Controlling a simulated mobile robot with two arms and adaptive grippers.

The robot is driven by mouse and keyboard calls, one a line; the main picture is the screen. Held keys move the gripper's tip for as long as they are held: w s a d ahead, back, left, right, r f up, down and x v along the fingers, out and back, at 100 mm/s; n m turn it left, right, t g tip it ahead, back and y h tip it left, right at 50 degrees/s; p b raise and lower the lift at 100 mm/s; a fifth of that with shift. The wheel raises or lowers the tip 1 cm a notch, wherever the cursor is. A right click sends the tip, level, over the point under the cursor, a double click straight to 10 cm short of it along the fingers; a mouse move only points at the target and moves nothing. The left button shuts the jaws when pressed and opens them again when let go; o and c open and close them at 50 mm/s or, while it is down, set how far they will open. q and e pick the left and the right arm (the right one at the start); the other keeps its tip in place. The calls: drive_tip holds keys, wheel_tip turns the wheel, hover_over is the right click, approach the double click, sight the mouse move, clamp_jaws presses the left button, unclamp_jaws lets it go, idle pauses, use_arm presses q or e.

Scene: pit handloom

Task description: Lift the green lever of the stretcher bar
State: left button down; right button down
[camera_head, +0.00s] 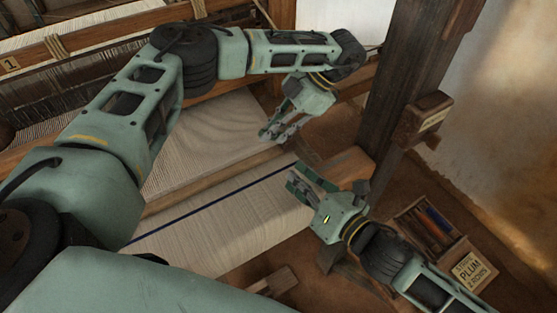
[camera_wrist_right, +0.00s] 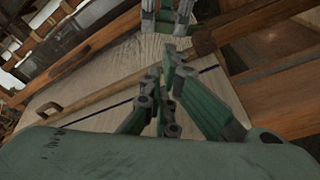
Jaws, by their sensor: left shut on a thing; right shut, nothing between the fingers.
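The stretcher bar (camera_head: 205,180) is a pale wooden strip lying slantwise over the cream cloth, beside a dark blue stripe. It also shows in the right wrist view (camera_wrist_right: 95,84). My left gripper (camera_head: 276,134) is at its right end, shut on it as far as I can tell; the grip itself is small and partly hidden. My right gripper (camera_head: 300,177) is shut and empty over the cloth's right edge, below and right of the left one. Its fingers fill the middle of the right wrist view (camera_wrist_right: 168,85). I cannot tell the green lever apart from the green fingers.
The woven cloth (camera_head: 235,225) fills the middle. A dark wooden post (camera_head: 410,75) stands at the right with a small wooden box on it. A crate (camera_head: 428,228) labelled plum holds several coloured items at lower right. Loom beams and threads lie at upper left.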

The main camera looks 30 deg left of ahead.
drive_tip(key=x, duration=0.9)
drive_tip(key=shift+w+a+f, duration=0.1)
drive_tip(key=shift+a+f, duration=0.05)
drive_tip(key=shift+a, duration=0.25)
